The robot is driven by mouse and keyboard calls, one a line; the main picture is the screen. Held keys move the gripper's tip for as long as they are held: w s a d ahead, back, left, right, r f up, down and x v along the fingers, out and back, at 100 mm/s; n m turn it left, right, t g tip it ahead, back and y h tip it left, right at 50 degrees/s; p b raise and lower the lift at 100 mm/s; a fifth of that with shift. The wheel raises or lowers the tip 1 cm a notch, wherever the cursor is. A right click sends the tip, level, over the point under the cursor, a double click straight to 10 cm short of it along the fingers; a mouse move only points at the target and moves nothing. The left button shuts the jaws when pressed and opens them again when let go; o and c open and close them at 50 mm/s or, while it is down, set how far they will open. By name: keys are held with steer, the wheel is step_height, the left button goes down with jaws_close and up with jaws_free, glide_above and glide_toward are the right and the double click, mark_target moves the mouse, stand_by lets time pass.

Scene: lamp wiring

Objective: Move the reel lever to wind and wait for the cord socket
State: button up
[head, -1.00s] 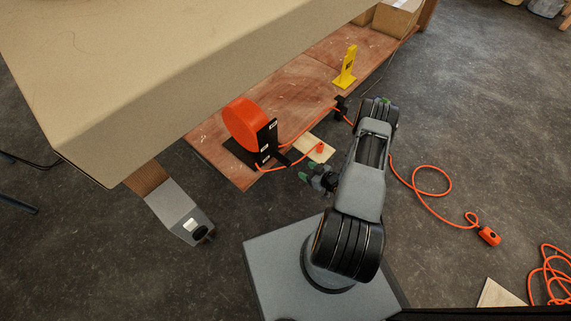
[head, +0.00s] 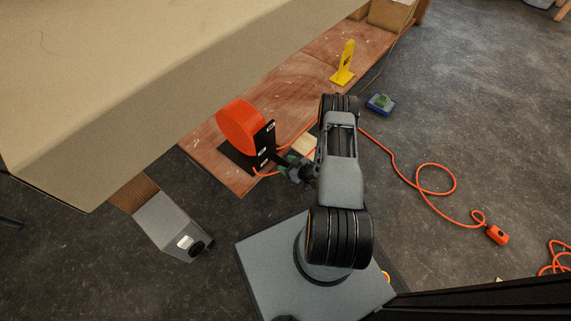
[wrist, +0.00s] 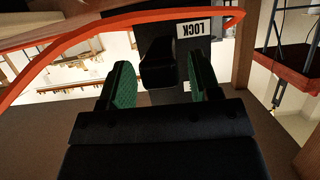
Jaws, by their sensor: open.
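The orange reel (head: 240,125) stands on a low wooden board, held by a black bracket (head: 264,143) with white labels. In the wrist view the black lever (wrist: 157,62) sticks out from the bracket face, beside an upside-down LOCK label (wrist: 190,29). My gripper (head: 294,169) is at the lever's end; in the wrist view my gripper (wrist: 159,82) is open. Its green-padded fingers stand on either side of the lever, with gaps visible. An orange cord (head: 404,176) runs from the reel area across the floor to an orange cord socket (head: 497,235).
A large beige tabletop (head: 130,70) overhangs the left. A yellow stand (head: 344,65) is on the wooden board (head: 205,150), and a blue box (head: 381,104) is on the floor. A grey box (head: 172,227) lies at the lower left. In the wrist view, orange cord (wrist: 100,35) arches above the fingers.

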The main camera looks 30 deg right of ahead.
steer(key=shift+a, duration=0.15)
steer(key=shift+c, duration=0.3)
steer(key=shift+c, duration=0.8)
jaws_close()
